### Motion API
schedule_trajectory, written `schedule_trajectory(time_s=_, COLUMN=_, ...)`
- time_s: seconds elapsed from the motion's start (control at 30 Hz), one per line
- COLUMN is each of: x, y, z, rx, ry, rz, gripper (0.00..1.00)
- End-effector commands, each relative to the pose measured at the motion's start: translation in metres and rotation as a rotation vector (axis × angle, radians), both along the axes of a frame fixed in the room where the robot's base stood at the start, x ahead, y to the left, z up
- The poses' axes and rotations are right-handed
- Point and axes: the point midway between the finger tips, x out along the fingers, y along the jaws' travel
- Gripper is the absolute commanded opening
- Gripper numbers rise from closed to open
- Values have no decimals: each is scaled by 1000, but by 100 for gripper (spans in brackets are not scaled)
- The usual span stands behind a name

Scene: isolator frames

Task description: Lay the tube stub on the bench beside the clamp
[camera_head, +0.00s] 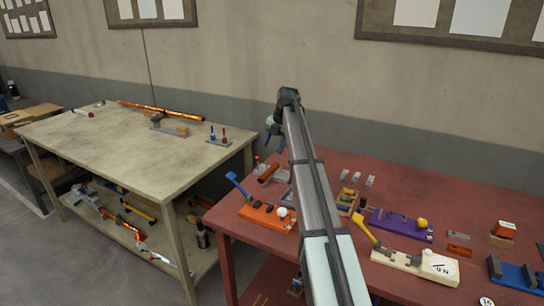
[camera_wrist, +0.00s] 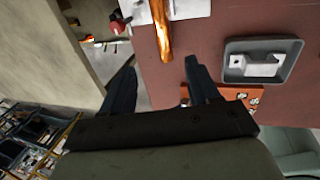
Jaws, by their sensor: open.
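The copper-coloured tube stub (camera_wrist: 161,32) shows at the top of the wrist view, its near end over the red bench (camera_wrist: 212,50). Its far part overlaps a pale metal plate (camera_wrist: 188,8), perhaps part of the clamp; I cannot tell whether it is held there. In the head view the stub (camera_head: 269,173) is at the red bench's back left. My gripper (camera_wrist: 159,78) is open and empty, with the stub's near end ahead of the gap between its fingers. In the head view my gripper (camera_head: 273,137) hangs above that corner, partly hidden by my arm.
A grey tray (camera_wrist: 232,72) with a pale block (camera_wrist: 262,64) is right of the stub. A red knob (camera_wrist: 117,27) is left of it. An orange fixture (camera_head: 266,216) with a blue lever stands nearer. A beige table (camera_head: 120,145) is across a gap.

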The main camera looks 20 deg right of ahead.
Motion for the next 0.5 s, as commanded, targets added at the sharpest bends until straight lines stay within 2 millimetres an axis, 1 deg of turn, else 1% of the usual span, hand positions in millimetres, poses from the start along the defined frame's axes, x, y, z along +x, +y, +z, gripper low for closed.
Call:
schedule_trajectory(time_s=0.4, x=0, y=0, z=1, rx=0, ry=0, rz=0, gripper=61)
schedule_trajectory(time_s=0.5, x=-1, y=3, z=-2, rx=-13, ry=0, rz=-2, gripper=61)
